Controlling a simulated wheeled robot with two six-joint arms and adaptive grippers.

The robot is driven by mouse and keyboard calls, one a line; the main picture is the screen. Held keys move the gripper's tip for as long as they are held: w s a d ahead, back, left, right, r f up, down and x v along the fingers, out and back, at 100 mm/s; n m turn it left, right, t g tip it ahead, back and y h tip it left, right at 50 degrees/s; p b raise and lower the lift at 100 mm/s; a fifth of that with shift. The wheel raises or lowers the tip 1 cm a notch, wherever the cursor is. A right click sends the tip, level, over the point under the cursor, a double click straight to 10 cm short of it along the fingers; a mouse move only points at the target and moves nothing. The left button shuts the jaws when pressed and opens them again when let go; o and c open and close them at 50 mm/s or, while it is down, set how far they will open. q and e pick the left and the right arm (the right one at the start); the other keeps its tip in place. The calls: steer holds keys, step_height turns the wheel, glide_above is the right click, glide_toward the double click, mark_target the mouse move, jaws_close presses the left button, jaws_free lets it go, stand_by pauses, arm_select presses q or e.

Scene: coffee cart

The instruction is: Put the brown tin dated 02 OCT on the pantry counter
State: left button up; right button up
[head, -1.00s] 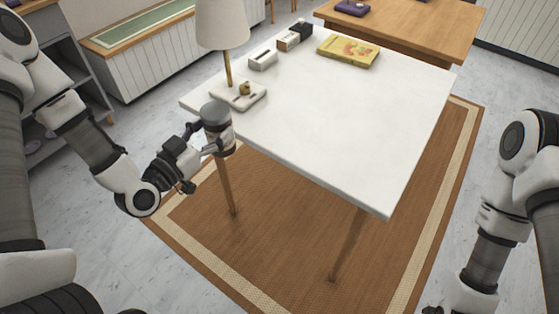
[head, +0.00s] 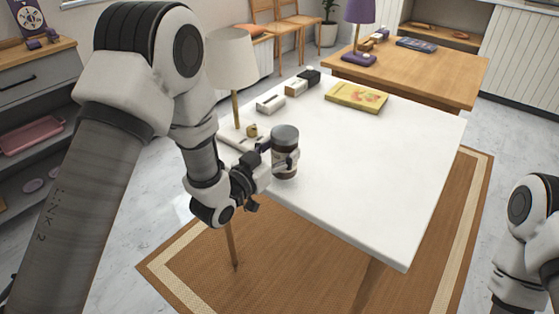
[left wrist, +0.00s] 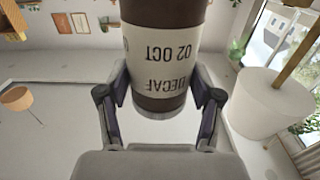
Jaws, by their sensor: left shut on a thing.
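The brown tin (head: 286,139) has a grey lid and a pale label. In the left wrist view the tin (left wrist: 168,14) shows brown bands and upside-down print reading DECAF and 02 OCT. My left gripper (head: 283,163) is shut around the tin's side and holds it upright in the head view, over the left part of the white table. I cannot tell how far above the tabletop it is. I cannot tell for sure which surface is the pantry counter. My right gripper is out of view; only part of its arm shows at the right edge.
The white table (head: 390,165) bears a lamp (head: 231,60), small boxes (head: 271,103) and a yellow book (head: 356,96). A wooden table (head: 440,72) stands behind, with a purple lamp (head: 359,12). A shelf unit with a pink tray (head: 30,136) is at left.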

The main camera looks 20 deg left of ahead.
mark_target(280, 160)
arm_select(q)
step_height(280, 160, down, 3)
steer(key=shift+a+f, duration=0.1)
steer(key=o, duration=1.4)
steer(key=shift+s, duration=0.1)
